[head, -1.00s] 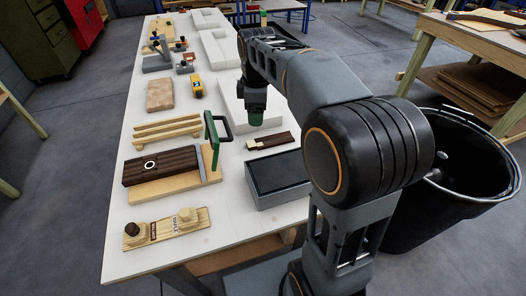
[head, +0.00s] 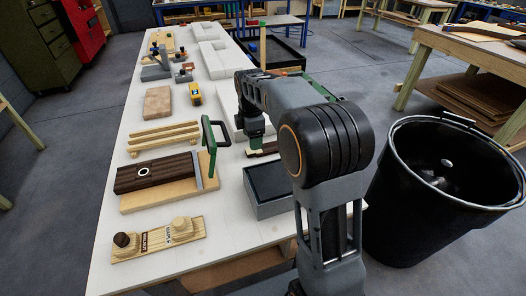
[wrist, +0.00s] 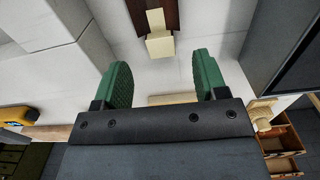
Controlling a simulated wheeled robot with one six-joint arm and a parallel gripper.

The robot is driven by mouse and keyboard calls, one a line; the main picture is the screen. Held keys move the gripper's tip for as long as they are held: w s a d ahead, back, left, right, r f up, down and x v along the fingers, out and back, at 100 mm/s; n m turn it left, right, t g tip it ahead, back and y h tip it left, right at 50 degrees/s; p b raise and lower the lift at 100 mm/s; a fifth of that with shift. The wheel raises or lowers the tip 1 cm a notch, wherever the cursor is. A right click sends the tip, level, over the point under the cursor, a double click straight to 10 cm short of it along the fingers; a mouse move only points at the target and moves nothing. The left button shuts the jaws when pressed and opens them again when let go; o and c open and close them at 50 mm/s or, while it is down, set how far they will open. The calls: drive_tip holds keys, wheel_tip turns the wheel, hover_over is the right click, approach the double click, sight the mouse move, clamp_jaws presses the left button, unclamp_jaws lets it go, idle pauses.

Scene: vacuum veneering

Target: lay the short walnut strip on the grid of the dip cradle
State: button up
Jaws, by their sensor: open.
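A dark brown strip with a pale end block, which looks like the short walnut strip (wrist: 158,42), lies on the white tabletop. In the head view its dark part (head: 268,149) shows beside my gripper (head: 254,147), partly hidden by my arm. In the wrist view my gripper (wrist: 160,62) has its green fingers wide apart and nothing between them. The pale block lies just beyond the fingertips, roughly centred. A grey box with a dark inside (head: 268,208) stands nearer on the table. I cannot clearly make out a dip cradle grid.
Dark planks (head: 152,172) lie on a pale board beside a green-framed tool (head: 208,133). A holder with two round knobs (head: 157,240) is at the near left. White blocks (head: 215,65) stand farther back. A black bin (head: 405,215) stands on the floor at right.

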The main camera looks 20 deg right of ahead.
sight(250, 153)
drive_tip(key=shift+f+b, duration=0.35)
drive_tip(key=shift+f, duration=2.2)
drive_tip(key=shift+c, duration=0.5)
drive_tip(key=c, duration=1)
